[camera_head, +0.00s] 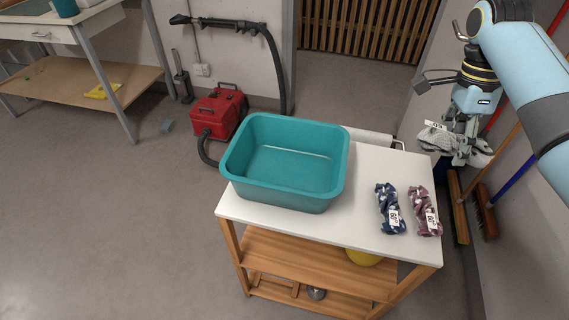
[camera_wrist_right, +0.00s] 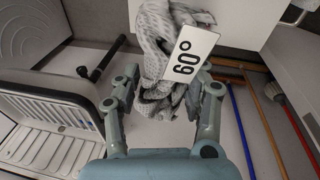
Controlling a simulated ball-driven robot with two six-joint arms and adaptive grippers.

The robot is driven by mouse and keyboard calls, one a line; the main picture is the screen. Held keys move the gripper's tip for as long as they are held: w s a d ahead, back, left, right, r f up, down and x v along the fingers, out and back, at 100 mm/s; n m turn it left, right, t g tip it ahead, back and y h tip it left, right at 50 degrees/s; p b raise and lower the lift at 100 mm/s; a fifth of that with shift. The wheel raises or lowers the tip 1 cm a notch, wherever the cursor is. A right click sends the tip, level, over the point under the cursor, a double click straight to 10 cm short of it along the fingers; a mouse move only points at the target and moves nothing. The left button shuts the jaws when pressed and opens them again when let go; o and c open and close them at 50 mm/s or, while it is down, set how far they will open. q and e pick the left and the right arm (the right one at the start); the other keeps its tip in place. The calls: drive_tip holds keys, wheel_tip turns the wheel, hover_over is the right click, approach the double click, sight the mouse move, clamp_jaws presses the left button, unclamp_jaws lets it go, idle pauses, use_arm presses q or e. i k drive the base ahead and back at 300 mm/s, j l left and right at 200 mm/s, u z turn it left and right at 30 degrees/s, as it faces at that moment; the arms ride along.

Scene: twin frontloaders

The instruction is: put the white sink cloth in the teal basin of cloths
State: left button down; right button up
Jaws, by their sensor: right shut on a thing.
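The white-grey sink cloth (camera_head: 436,140) hangs crumpled in my right gripper (camera_head: 462,147), at the right of the head view and above floor level. In the right wrist view the cloth (camera_wrist_right: 155,35) shows a knitted pattern and a white tag reading 60°. My right gripper's fingers (camera_wrist_right: 168,92) close on it from both sides. The teal basin (camera_head: 280,194) stands on the white-topped trolley (camera_head: 360,222), left of the gripper and apart from it. Its visible inside is empty. My left gripper is out of view.
A blue patterned cloth (camera_head: 390,208) and a maroon one (camera_head: 424,211), both tagged, lie right of the basin on the trolley. Brooms (camera_head: 459,205) lean by the right wall. A red vacuum (camera_head: 218,112) stands behind the basin. The floor at left is mostly clear.

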sight(279, 174)
drive_tip(key=i+j, duration=0.15)
drive_tip(key=j, duration=0.2)
drive_tip(key=i+j, duration=0.2)
drive_tip(key=j, duration=0.15)
drive_tip(key=i+j, duration=0.15)
drive_tip(key=j, duration=0.2)
drive_tip(key=i+j, duration=0.15)
drive_tip(key=j, duration=0.2)
drive_tip(key=l+z, duration=0.05)
